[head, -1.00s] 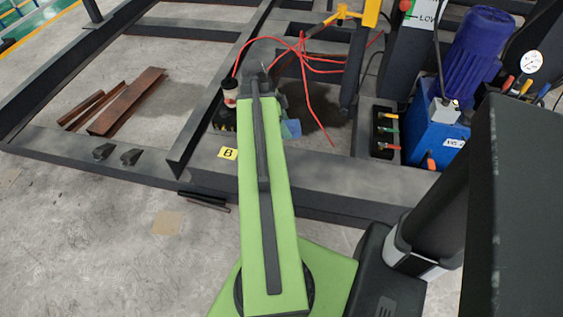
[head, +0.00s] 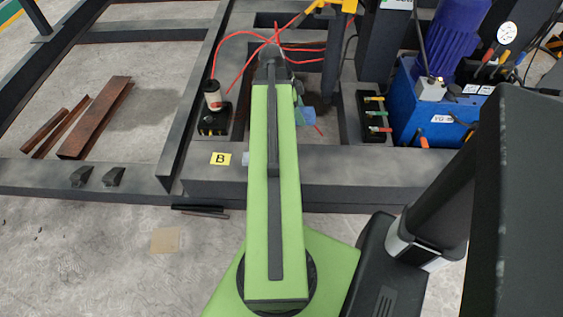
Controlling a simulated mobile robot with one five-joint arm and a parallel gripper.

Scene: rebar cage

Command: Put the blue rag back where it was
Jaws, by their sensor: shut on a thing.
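The blue rag (head: 308,115) shows as a small blue patch just right of the far end of my green arm, over the dark frame. My gripper (head: 299,98) is mostly hidden behind my arm; only a bit of its right side shows. It is shut on the rag, which hangs at its right side. I cannot see the fingertips clearly, nor whether the rag touches anything below.
Red hoses (head: 236,37) curve behind. A black block with coloured handles (head: 375,124) and a blue pump unit (head: 428,106) stand right. A yellow B label (head: 220,159) marks the front beam (head: 345,170).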

